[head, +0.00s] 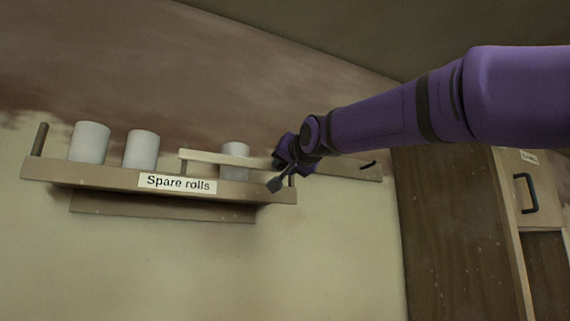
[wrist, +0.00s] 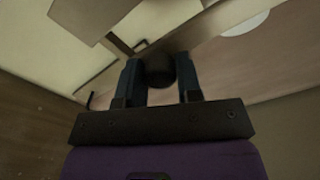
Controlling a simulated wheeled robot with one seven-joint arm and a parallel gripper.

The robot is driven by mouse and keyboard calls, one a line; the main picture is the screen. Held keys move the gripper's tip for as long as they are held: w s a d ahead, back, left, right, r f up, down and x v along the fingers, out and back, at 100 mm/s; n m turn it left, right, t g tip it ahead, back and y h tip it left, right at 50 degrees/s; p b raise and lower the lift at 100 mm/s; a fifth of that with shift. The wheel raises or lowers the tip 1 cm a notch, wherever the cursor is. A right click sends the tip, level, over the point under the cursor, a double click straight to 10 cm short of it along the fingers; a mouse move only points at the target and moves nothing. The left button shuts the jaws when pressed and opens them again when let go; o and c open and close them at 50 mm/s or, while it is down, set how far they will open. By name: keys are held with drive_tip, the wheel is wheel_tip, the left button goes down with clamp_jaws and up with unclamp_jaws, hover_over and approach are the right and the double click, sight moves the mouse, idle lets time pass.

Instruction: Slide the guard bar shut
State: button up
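The guard bar (head: 222,158) is a pale bar along the front of the right part of the shelf (head: 110,180), which is labelled "Spare rolls". Its left end is near the shelf's middle, so the left part of the front is uncovered. My gripper (head: 284,170) is at the right end of the shelf. In the wrist view, a dark round knob (wrist: 160,70) fills the space between my gripper's fingers (wrist: 160,82), which appear closed on both its sides. My gripper and arm hide the bar around the knob in the head view.
Two white rolls (head: 90,142) stand behind the open left part; another roll (head: 235,148) stands behind the bar. A dark post (head: 39,139) rises at the shelf's left end. A brown strip (head: 345,169) with a black hook extends right. A wooden cabinet (head: 455,230) stands at right.

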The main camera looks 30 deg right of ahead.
drive_tip(key=o, duration=0.4)
drive_tip(key=shift+d, duration=0.3)
drive_tip(key=shift+a, duration=0.1)
drive_tip(key=s, duration=1)
drive_tip(key=shift+s+a, duration=0.15)
drive_tip(key=shift+s, duration=0.25)
drive_tip(key=s+f+n+g, duration=0.2)
drive_tip(key=s+f+g, duration=0.2)
drive_tip(key=f, duration=1)
drive_tip(key=s+f+n+g, duration=0.2)
drive_tip(key=s+f+g, duration=0.2)
drive_tip(key=s+f, duration=0.4)
drive_tip(key=s+f+n+g, duration=0.1)
drive_tip(key=s+f+g, duration=0.3)
drive_tip(key=f, duration=1.7)
drive_tip(key=shift+s+f+n+g+y, duration=0.15)
drive_tip(key=shift+s+n+g+y, duration=0.2)
drive_tip(key=shift+s, duration=0.7)
